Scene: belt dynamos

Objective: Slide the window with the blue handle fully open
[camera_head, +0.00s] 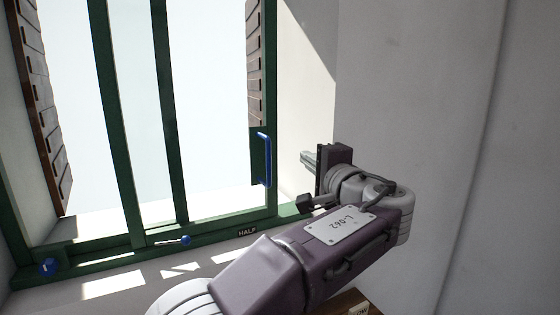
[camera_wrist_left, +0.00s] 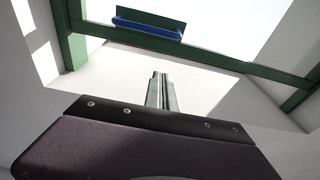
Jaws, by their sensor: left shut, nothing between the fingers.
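The window has dark green frames, and its blue handle (camera_head: 264,160) is a vertical bar on the right-hand green stile in the head view. The handle also shows in the left wrist view (camera_wrist_left: 147,28), lying across the top on a green plate. The sliding window sash (camera_head: 175,110) has green stiles standing left of the handle. My left gripper (camera_head: 308,159) is to the right of the handle, apart from it. Its fingers (camera_wrist_left: 161,92) are together, with nothing between them. My right gripper is not in view.
A blue knob (camera_head: 47,265) and a small blue latch (camera_head: 184,240) sit on the lower green frame, near a "HALF" label (camera_head: 247,232). Brown shutters (camera_head: 42,110) stand outside. A pale wall (camera_head: 430,120) is close on the right of my arm.

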